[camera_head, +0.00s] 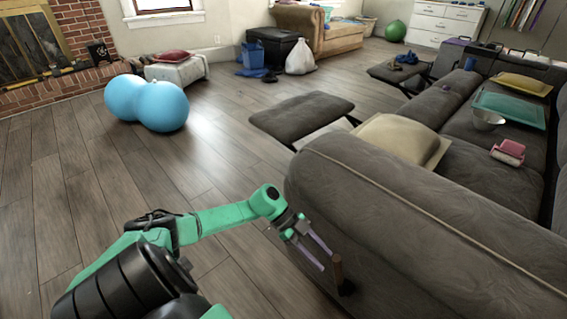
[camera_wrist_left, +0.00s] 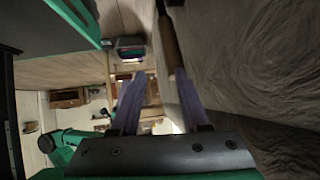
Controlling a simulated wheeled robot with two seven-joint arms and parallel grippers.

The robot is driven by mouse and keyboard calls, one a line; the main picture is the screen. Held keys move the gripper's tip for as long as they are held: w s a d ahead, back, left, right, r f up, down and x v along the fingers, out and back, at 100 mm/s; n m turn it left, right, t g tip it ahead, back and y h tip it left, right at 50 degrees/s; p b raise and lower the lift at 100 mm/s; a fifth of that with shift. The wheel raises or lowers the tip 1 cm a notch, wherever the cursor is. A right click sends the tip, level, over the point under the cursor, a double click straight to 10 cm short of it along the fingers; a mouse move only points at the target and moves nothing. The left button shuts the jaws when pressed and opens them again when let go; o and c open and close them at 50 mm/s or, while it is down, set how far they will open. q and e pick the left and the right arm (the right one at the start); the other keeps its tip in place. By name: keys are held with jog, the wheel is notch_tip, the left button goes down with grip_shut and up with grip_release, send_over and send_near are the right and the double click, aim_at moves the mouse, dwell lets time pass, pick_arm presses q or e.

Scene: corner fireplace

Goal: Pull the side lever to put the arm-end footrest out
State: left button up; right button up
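The side lever (camera_head: 338,268), a short brown wooden handle, stands roughly upright on the near side of the grey sofa's arm (camera_head: 420,215). My left gripper (camera_head: 325,260) is open, its two pale fingers pointing at the lever from just left of it. In the left wrist view the lever (camera_wrist_left: 168,42) shows beyond the fingers, close to the right fingertip; I cannot tell whether they touch. Nothing is held between the fingers. The arm-end footrest (camera_head: 302,115) is out, a flat grey pad raised in front of the sofa. My right gripper is not in view.
A second footrest (camera_head: 398,74) is out farther along. A cream cushion (camera_head: 395,142) lies by the sofa arm; a teal tray (camera_head: 510,108), metal bowl (camera_head: 487,120) and pink item (camera_head: 508,152) are on the seats. A blue peanut ball (camera_head: 147,103) stands left. The floor between is clear.

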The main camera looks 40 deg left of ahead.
pick_arm(q)
jog(key=s+a+b, duration=0.1)
jog(key=a+b, duration=0.3)
jog(key=a, duration=0.9)
jog(key=shift+s+a+r, duration=0.15)
jog(key=shift+s+r, duration=0.05)
dwell(0.3)
dwell(0.4)
